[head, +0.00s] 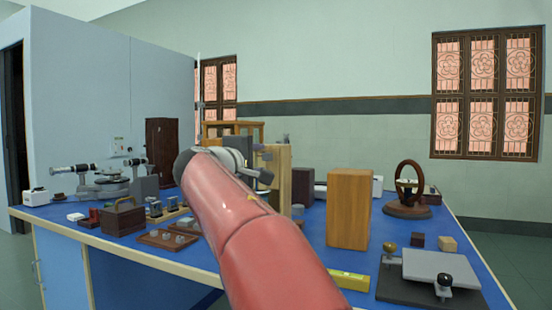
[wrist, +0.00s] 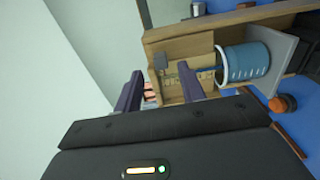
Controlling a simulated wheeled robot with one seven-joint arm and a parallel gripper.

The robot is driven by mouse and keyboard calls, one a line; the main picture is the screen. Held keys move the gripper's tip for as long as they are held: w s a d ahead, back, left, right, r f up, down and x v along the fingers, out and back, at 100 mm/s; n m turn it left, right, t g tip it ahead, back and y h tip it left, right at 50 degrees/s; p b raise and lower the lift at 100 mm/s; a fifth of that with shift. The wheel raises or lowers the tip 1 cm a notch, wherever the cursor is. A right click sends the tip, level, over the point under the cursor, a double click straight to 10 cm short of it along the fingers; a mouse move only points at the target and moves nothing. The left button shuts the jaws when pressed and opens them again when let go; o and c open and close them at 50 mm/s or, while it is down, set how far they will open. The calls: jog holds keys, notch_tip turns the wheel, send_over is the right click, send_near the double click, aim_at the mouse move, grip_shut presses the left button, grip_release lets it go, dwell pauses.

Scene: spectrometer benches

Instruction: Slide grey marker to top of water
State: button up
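In the wrist view, a cylindrical vessel with blue water (wrist: 246,62) appears sideways beside a wooden stand (wrist: 190,32). In the head view my red arm hides most of this area, and I cannot make out the vessel or the marker.
The blue bench (head: 455,222) is crowded. A tall wooden block (head: 348,208) stands right of my arm, with a wheel-like instrument (head: 409,190) behind it. A grey plate device (head: 440,268) is at front right. A brown box (head: 122,218) and small trays are left.

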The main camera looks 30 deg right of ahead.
aim_at(266, 157)
jog(key=p+x, duration=0.1)
jog(key=x, duration=0.5)
jog(key=shift+w+d+p, duration=0.2)
jog(key=shift+p, duration=0.1)
grip_shut()
